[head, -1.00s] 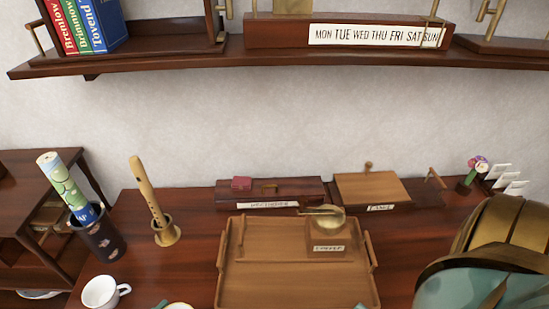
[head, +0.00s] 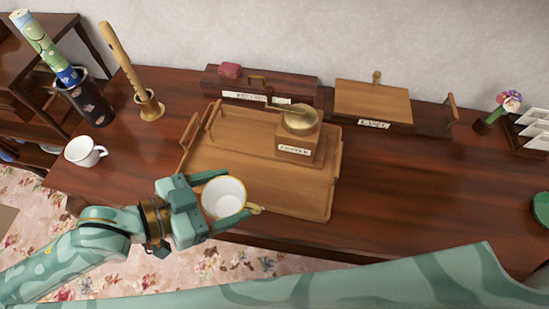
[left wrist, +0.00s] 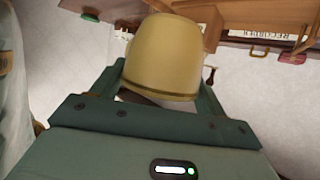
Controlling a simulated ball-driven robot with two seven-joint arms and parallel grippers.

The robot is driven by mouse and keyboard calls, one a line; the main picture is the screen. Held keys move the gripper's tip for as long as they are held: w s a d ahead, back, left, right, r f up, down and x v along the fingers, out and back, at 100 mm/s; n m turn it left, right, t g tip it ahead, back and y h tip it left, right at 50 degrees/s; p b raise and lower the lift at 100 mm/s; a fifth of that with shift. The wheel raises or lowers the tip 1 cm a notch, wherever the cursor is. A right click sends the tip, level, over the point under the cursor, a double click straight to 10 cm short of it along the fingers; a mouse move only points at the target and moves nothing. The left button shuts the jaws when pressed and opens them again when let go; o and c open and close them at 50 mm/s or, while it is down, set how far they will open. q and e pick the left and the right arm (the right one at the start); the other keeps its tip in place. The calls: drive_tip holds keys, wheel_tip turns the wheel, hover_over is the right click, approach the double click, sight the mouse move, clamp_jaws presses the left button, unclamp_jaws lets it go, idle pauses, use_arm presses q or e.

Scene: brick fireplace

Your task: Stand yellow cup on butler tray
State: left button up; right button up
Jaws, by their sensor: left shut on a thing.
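The yellow cup (head: 224,197) has a white inside and a yellow rim and handle. My left gripper (head: 218,205) is shut on it. In the head view the cup shows over the front left part of the wooden butler tray (head: 265,190), with its open top facing up toward the camera. I cannot tell whether the cup touches the tray. In the left wrist view the cup (left wrist: 166,55) sits between the two fingers (left wrist: 160,92) and its yellow outside fills the gap. My right gripper is not in view.
A coffee grinder (head: 299,135) stands at the back right of the tray. A white cup (head: 85,151) stands at the table's left edge, near a recorder (head: 124,65) in its stand and a dark vase (head: 85,103). The table right of the tray (head: 420,185) is clear.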

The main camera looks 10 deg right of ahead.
use_arm(q)
drive_tip(key=w+d+f+b, duration=0.1)
drive_tip(key=w+f+b, duration=0.1)
drive_tip(key=w+f, duration=0.1)
drive_tip(key=w+d+f+b, duration=0.2)
drive_tip(key=w+f, duration=0.1)
drive_tip(key=w, duration=0.1)
drive_tip(key=w+d+f+b, duration=0.1)
drive_tip(key=w+d+f, duration=0.1)
drive_tip(key=w+f, duration=0.1)
drive_tip(key=shift+w+d+b, duration=0.1)
drive_tip(key=shift+w+b, duration=0.3)
drive_tip(key=shift+w, duration=0.1)
drive_tip(key=f, duration=0.1)
drive_tip(key=f+b, duration=0.2)
drive_tip(key=shift+w+d+f, duration=0.1)
drive_tip(key=shift+w+f, duration=0.15)
drive_tip(key=shift+f, duration=0.15)
drive_tip(key=shift+r, duration=0.15)
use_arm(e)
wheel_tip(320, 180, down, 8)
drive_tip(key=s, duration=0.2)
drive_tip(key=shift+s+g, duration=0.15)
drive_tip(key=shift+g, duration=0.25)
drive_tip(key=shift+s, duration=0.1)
use_arm(q)
drive_tip(key=o, duration=1.1)
drive_tip(key=shift+c, duration=0.2)
